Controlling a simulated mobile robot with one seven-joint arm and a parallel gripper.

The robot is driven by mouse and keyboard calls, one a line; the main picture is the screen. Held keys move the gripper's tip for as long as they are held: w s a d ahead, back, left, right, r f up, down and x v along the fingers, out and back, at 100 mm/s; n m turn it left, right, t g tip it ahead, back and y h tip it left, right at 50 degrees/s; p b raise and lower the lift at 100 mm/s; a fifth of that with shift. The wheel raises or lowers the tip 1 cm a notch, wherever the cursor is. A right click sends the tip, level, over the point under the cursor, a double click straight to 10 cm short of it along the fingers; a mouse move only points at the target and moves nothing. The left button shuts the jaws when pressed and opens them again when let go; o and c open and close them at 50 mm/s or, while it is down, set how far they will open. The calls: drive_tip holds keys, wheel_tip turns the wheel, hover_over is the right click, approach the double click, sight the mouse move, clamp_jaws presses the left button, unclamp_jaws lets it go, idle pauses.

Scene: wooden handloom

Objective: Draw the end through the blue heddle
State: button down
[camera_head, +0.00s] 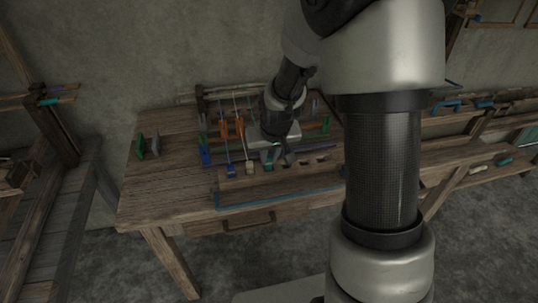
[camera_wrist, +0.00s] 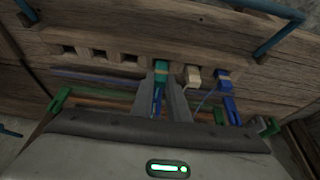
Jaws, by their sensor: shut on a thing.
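My gripper (camera_wrist: 168,96) is low over the front of the small loom, with its fingers closed at a green end piece (camera_wrist: 161,68). The green piece also shows in the head view (camera_head: 268,166), at the slotted wooden rail (camera_head: 300,166). A narrow blue part (camera_wrist: 157,94) shows between the fingers; I cannot tell whether it is a heddle. A cream end piece (camera_wrist: 193,75) and a blue end piece (camera_wrist: 223,79) sit beside it in the rail; threads run back from them. Two orange parts (camera_head: 239,126) stand among the threads. My wrist hides much of the loom's right half, and the blue heddle is not clearly visible.
Empty slots (camera_wrist: 99,54) lie along the rail beside the green piece. The loom has blue (camera_head: 205,155) and green (camera_head: 326,125) end parts. The table's left part is mostly clear.

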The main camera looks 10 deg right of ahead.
drive_tip(key=shift+f, duration=0.55)
drive_tip(key=c, duration=1.6)
unclamp_jaws()
drive_tip(key=shift+c, duration=0.2)
drive_tip(key=p+v, duration=0.3)
drive_tip(key=v, duration=1.4)
drive_tip(key=shift+s+r, duration=0.15)
drive_tip(key=shift+r, duration=0.05)
